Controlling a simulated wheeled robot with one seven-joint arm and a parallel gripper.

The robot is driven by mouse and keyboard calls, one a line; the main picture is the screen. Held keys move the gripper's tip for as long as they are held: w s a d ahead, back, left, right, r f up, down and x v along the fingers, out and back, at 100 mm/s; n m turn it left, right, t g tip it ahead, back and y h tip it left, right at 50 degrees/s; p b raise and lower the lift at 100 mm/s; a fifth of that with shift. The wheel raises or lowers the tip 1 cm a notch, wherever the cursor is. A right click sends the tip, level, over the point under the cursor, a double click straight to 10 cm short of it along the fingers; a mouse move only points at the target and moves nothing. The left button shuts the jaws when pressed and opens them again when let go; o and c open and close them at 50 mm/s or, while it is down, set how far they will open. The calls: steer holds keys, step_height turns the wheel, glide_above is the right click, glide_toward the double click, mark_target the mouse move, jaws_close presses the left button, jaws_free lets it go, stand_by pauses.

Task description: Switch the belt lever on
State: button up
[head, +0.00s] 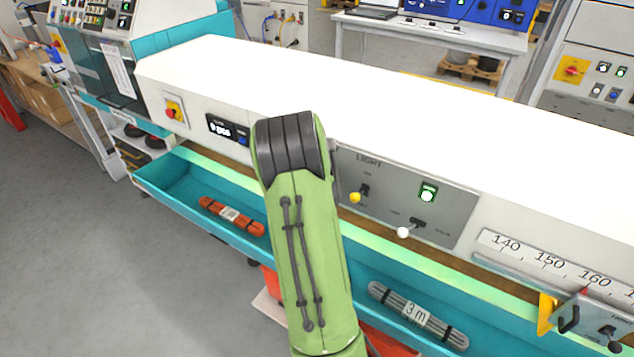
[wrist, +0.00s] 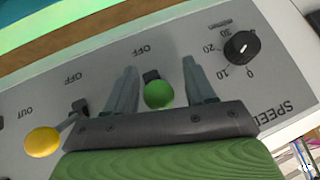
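In the wrist view, a lever with a green ball knob (wrist: 159,94) stands on the grey control panel (wrist: 190,40), with an upside-down OFF label near it. No belt name is readable there, so I cannot tell from lettering that it is the belt lever. My gripper (wrist: 160,82) is open, with one finger on each side of the green knob and a visible gap on both sides. In the head view, my green arm hides the gripper and this lever.
A yellow-knobbed lever (wrist: 42,141) is beside my gripper; it also shows in the head view (head: 355,197). A speed dial (wrist: 242,47) lies on the other side. A white-knobbed lever (head: 402,232) is farther right. Cable bundles lie in the teal tray (head: 180,196) below.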

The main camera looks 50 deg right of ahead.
steer(key=v, duration=1.5)
steer(key=shift+a+r, duration=0.25)
steer(key=shift+r, duration=0.05)
steer(key=s+a+r+n+t+y, duration=0.1)
steer(key=a+r+n+y, duration=0.3)
steer(key=a, duration=0.6)
steer(key=s+a+r+n+t+y, duration=0.15)
steer(key=a+n, duration=0.35)
steer(key=a, duration=0.6)
steer(key=s+a+n+y, duration=0.2)
steer(key=s+a+n, duration=0.6)
steer(key=s+a, duration=0.2)
steer(key=shift+s+f+g, duration=0.2)
steer(key=shift+f+g, duration=0.15)
steer(key=shift+g, duration=0.1)
steer(key=shift+a, duration=0.15)
